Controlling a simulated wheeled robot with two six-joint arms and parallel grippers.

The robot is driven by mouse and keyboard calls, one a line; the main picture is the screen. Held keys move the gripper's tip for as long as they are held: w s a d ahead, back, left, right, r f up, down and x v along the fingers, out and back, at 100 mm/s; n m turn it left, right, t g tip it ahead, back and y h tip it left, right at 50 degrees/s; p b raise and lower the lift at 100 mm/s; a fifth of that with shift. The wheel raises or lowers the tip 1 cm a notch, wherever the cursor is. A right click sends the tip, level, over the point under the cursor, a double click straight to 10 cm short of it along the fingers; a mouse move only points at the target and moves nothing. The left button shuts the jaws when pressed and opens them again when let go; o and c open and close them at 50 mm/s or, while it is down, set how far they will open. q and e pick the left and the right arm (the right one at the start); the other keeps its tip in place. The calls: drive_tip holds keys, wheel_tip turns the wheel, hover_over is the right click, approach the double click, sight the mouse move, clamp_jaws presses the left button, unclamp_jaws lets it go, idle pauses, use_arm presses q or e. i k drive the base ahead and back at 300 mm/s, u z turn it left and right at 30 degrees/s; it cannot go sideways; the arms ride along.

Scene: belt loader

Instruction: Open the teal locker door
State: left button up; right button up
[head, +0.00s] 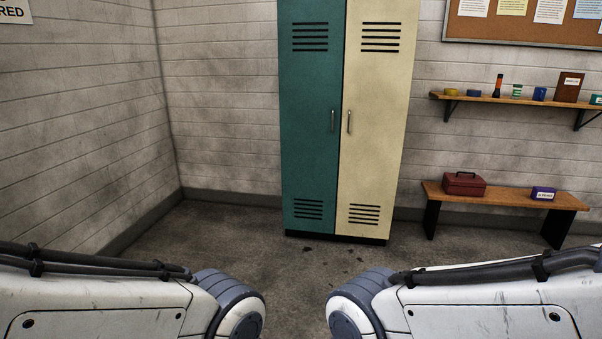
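The teal locker door (309,150) is the left one of a two-door locker against the far wall. It looks shut, with vent slots at its top and bottom. Its small upright handle (333,120) is near its right edge. The cream locker door (376,150) beside it also looks shut, with its handle (349,121) near its left edge. Parts of my two arms show at the bottom left and bottom right, well short of the locker. Neither of my grippers is in view, and nothing touches the teal door.
A wall shelf (520,101) above holds several small items. A corkboard (525,24) hangs higher. The floor before the locker (300,270) is clear.

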sight(311, 33)
drive_tip(key=i, duration=2)
drive_tip(key=z, duration=0.2)
drive_tip(key=i, duration=2)
drive_tip(key=z, duration=0.2)
